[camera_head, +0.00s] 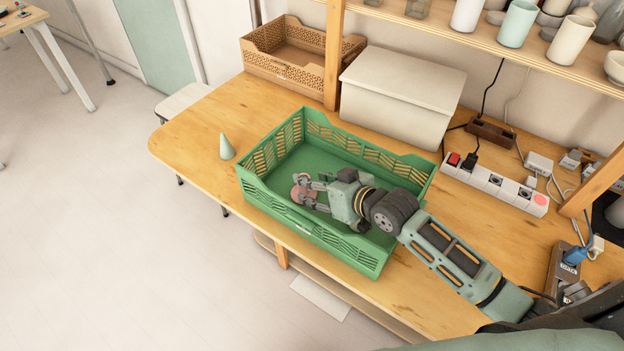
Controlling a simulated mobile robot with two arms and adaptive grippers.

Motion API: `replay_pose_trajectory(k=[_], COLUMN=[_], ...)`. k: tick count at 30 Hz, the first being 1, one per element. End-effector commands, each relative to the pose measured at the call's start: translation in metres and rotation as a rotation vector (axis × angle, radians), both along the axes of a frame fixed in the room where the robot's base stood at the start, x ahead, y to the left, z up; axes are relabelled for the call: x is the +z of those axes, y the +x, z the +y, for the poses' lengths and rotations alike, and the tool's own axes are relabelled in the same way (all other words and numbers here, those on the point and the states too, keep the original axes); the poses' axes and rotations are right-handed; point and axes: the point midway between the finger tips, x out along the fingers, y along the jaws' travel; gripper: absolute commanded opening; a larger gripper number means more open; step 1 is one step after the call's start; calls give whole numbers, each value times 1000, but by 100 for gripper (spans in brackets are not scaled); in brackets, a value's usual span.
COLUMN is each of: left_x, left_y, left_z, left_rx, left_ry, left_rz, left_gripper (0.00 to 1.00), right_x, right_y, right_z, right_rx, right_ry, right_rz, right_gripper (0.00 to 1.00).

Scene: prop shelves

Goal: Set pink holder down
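The pink holder (306,193) is a small, round pink piece inside the green crate (394,163), near its left front side. My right gripper (301,187) reaches in from the right, low over the crate, with its fingers closed around the holder. The fingers hide part of the holder. I cannot tell whether the holder touches the crate floor or hangs just above it. My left gripper is not in view.
A pale green cone (227,147) stands left of the crate. Behind are a brown basket (268,66) and a white lidded box (400,88). A power strip (495,184) lies to the right. A shelf (560,66) with cups overhangs the back.

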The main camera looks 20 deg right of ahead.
Motion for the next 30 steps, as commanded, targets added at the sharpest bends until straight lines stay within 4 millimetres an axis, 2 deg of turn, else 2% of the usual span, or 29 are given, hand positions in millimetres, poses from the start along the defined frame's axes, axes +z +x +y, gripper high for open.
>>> replay_pose_trajectory(k=[6,10,30], left_x=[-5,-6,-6], left_y=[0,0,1], left_z=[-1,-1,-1], left_rx=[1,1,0], left_ry=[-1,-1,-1], left_rz=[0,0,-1], left_gripper=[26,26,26], right_x=[20,29,35], right_y=[-30,-41,-45], right_z=[-16,-22,-25], right_rx=[2,0,0], right_ry=[-4,-3,-1], right_rz=[-11,-12,-18], right_gripper=[48,48,48])
